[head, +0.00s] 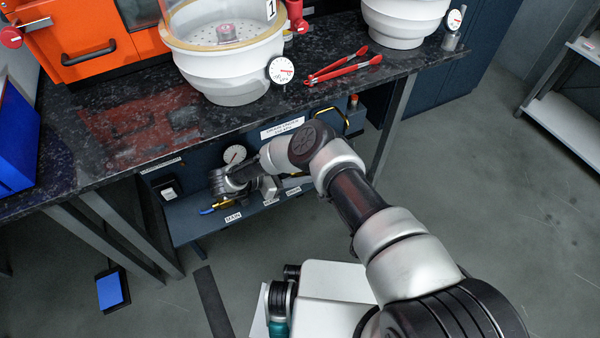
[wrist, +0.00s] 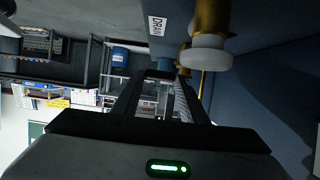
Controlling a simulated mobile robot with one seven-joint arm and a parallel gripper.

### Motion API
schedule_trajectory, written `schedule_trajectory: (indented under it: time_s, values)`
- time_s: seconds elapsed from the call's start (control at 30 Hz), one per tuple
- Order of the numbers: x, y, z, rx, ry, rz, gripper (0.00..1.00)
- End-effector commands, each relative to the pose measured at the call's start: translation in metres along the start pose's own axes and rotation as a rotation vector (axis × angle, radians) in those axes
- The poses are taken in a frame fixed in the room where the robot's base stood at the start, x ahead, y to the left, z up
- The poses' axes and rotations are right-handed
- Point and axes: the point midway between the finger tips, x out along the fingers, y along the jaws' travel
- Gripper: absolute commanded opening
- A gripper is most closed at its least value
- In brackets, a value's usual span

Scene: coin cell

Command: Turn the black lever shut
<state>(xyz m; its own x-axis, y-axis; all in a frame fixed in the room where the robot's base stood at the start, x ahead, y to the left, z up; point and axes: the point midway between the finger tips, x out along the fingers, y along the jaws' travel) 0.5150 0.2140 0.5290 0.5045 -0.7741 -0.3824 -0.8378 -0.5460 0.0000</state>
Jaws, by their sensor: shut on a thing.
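My gripper (wrist: 160,84) reaches away from the wrist camera, its two dark fingers close together. It is shut on a dark piece (wrist: 161,73) at the fingertips, which appears to be the black lever; its outline is hard to separate from the fingers. Brass fittings (wrist: 211,18) and a DRAIN label (wrist: 157,25) are beside the fingers in the wrist view.
A blue lever (head: 207,211) and a MAIN label (head: 233,217) are left of my gripper. A round gauge (head: 234,154) is on the panel above. A pale round knob (wrist: 207,52) is close to the fingers. The counter edge overhangs the panel. Open floor lies in front.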

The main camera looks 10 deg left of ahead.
Motion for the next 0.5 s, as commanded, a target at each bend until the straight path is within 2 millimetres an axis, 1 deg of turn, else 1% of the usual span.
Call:
schedule_trajectory:
  time_s: [0.13,0.17,0.2,0.27,0.5]
  values:
    - [0.0003,0.0,0.0004,0.002,-0.001,0.0,0.17]
    - [0.0003,0.0,0.0004,0.002,-0.001,0.0,0.41]
    - [0.0003,0.0,0.0005,0.002,-0.001,-0.001,0.47]
    - [0.0003,0.0,0.0004,0.002,-0.001,-0.001,0.57]
    - [0.0001,0.0,0.0003,0.001,-0.001,-0.001,0.58]
